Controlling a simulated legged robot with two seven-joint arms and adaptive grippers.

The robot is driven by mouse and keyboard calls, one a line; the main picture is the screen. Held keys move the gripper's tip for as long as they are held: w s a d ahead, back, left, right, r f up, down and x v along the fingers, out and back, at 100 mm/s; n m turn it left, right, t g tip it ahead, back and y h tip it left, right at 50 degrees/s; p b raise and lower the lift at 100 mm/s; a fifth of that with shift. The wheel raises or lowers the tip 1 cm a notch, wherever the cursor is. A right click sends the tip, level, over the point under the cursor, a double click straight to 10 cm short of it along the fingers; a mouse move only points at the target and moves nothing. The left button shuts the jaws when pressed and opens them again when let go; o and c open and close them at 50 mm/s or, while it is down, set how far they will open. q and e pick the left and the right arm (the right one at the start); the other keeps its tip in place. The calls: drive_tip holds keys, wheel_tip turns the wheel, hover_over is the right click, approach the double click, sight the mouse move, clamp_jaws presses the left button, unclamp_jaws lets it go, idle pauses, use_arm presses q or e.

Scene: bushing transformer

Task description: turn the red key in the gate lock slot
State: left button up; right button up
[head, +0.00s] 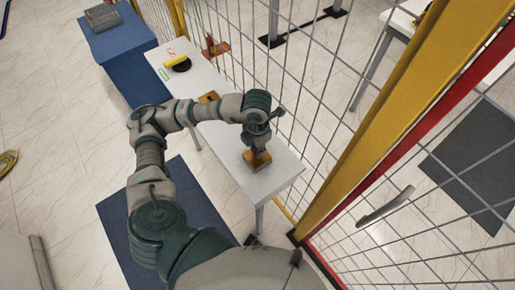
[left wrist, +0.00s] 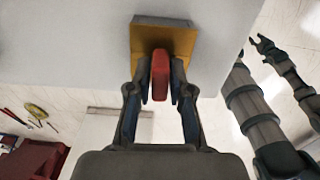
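The red key (left wrist: 160,75) stands up from a yellow block (left wrist: 183,42), seen in the left wrist view. In the head view, the yellow block (head: 255,160) sits on the near part of a narrow white table (head: 276,172). My left gripper (head: 260,147) points down onto it. In the left wrist view, my left gripper (left wrist: 160,92) has a finger close on each side of the red key and looks shut on it. The slot is hidden under the key. My right gripper (left wrist: 262,46) shows small at the upper right of that view, fingers apart and empty.
A yellow-and-black object (head: 178,63) and an orange plate (head: 209,97) are farther along the table. A blue box (head: 123,55) stands beyond. Wire mesh fencing (head: 300,75) runs along the table's right side, with a yellow post (head: 400,110) and grey handle (head: 385,207).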

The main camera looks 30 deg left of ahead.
use_arm(q)
drive_tip(key=shift+o, duration=1.3)
wheel_tip(320, 180, up, 12)
drive_tip(key=shift+w, duration=0.1)
